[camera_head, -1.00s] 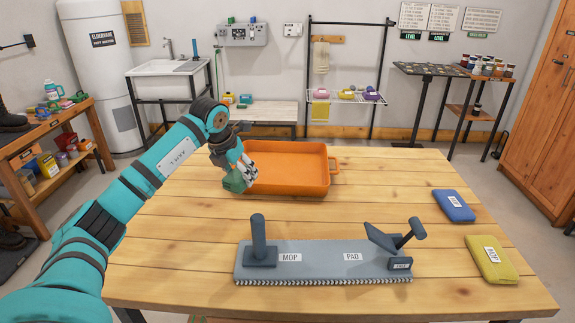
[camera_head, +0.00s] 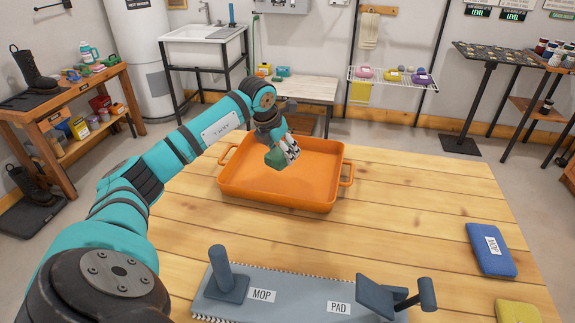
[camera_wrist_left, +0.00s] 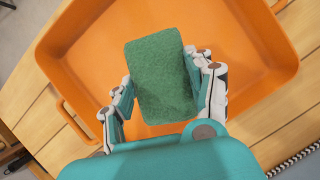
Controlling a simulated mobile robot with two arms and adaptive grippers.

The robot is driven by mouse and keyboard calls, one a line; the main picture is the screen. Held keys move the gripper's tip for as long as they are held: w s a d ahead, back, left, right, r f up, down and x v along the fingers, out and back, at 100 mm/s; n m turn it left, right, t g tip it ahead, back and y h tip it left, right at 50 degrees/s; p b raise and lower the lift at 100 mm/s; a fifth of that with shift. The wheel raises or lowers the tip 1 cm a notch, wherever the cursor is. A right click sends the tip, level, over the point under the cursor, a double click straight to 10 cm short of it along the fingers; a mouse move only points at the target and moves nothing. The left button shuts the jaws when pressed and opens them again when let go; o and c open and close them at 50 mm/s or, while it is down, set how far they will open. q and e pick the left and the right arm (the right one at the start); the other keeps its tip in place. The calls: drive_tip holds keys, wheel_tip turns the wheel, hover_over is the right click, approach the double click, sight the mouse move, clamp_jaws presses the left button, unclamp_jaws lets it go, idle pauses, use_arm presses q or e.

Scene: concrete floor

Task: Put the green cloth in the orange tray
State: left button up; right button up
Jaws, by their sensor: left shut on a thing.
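The green cloth (camera_head: 274,158) is a folded pad in my left gripper (camera_head: 283,152). In the left wrist view the cloth (camera_wrist_left: 162,78) sits between the two fingers of the left gripper (camera_wrist_left: 163,88), which is shut on it. The orange tray (camera_head: 318,196) stands on the wooden table, with a handle at each side. In the left wrist view the tray (camera_wrist_left: 85,60) spreads below and around the cloth. The cloth is held over the tray's inside; its exact height above the floor of the tray is hard to tell. My right gripper is not in view.
A grey mop pad holder (camera_head: 290,297) lies at the table's front. The table between tray and blue packet is clear.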

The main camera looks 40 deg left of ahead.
sight(282, 178)
use_arm(q)
wheel_tip(282, 178, down, 2)
drive_tip(key=shift+f, duration=0.5)
wheel_tip(282, 178, down, 3)
drive_tip(key=shift+f+p, duration=0.1)
drive_tip(key=shift+p, duration=0.3)
drive_tip(key=shift+w+f, duration=0.1)
drive_tip(key=shift+f, duration=0.1)
drive_tip(key=o, duration=1)
drive_tip(key=shift+o, duration=0.2)
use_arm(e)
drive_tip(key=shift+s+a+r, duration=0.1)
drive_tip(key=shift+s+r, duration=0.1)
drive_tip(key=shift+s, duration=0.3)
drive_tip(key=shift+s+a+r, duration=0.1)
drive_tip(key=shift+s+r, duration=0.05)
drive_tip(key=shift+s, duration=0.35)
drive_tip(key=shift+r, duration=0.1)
